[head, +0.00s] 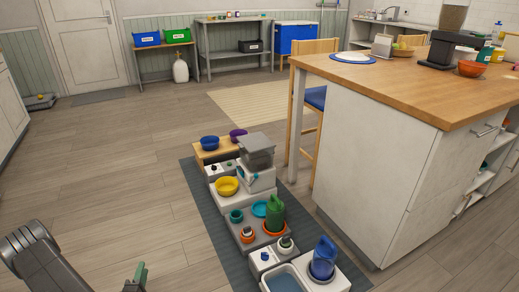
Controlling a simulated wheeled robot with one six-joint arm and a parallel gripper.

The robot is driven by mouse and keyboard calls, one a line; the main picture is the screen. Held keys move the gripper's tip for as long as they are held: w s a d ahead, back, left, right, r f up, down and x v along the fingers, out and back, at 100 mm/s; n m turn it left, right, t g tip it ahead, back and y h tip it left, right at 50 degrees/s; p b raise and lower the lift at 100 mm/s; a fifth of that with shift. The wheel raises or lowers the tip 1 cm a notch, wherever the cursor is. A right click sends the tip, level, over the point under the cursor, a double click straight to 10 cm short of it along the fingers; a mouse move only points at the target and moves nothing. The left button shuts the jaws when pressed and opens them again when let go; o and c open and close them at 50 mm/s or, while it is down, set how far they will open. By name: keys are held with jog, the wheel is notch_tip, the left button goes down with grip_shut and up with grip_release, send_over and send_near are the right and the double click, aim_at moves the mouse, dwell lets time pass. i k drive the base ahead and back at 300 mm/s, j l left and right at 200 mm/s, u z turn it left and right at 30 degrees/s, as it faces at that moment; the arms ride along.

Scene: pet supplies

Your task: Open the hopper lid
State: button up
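The hopper (258,160) is a grey see-through bin on a white feeder body (257,180), standing near the far end of the dark mat. Its grey lid (256,141) lies across the top and looks shut. My gripper (137,279) shows only in part at the bottom left edge, as a green-tipped piece beside my grey arm. It is well to the left of and nearer than the hopper, touching nothing that I can see. Whether it is open or shut is cut off by the picture edge.
A yellow bowl (227,186) stands close to the left of the feeder. Blue (210,142) and purple bowls sit on a wooden stand behind. Bottles, cups and units fill the mat (209,219) nearer me. A wood-topped counter (425,89) stands right. The floor (110,180) left is clear.

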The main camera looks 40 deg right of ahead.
aim_at(254, 142)
jog(key=i+l+z, duration=0.15)
jog(key=i+z, duration=0.85)
jog(key=z, duration=0.15)
jog(key=i+j+z, duration=0.2)
jog(key=i+z, duration=0.15)
jog(key=i+j, duration=0.6)
jog(key=i, duration=0.2)
jog(key=j, duration=0.2)
jog(key=i+z, duration=0.05)
